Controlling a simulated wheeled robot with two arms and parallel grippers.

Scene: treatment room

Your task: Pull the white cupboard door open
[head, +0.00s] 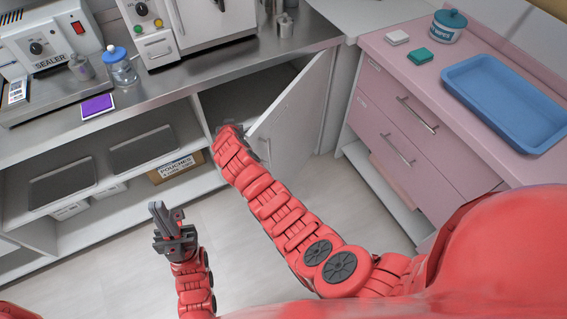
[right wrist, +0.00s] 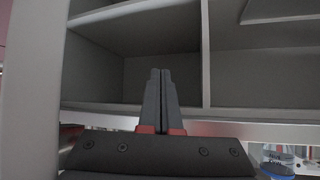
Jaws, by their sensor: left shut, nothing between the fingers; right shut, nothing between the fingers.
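The white cupboard door (head: 296,112) stands swung out from the counter front, with a dark opening behind it, in the head view. My right gripper shows in the right wrist view (right wrist: 160,75) with its fingers together and empty, pointing into the cupboard's compartments. In the head view its arm reaches the door's free edge, and the fingers are mostly hidden there. A pale panel, seemingly the door, also fills the left of the right wrist view (right wrist: 30,85). I cannot tell whether the hand touches the door. My left gripper (head: 158,212) is shut and empty, low over the floor, away from the door.
The steel counter (head: 185,80) above the cupboard carries a sealer (head: 50,45) and a bottle (head: 120,68). Open shelves with a pouches box (head: 178,167) are on the left. A pink drawer unit (head: 400,120) stands right of the door. Floor in front is clear.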

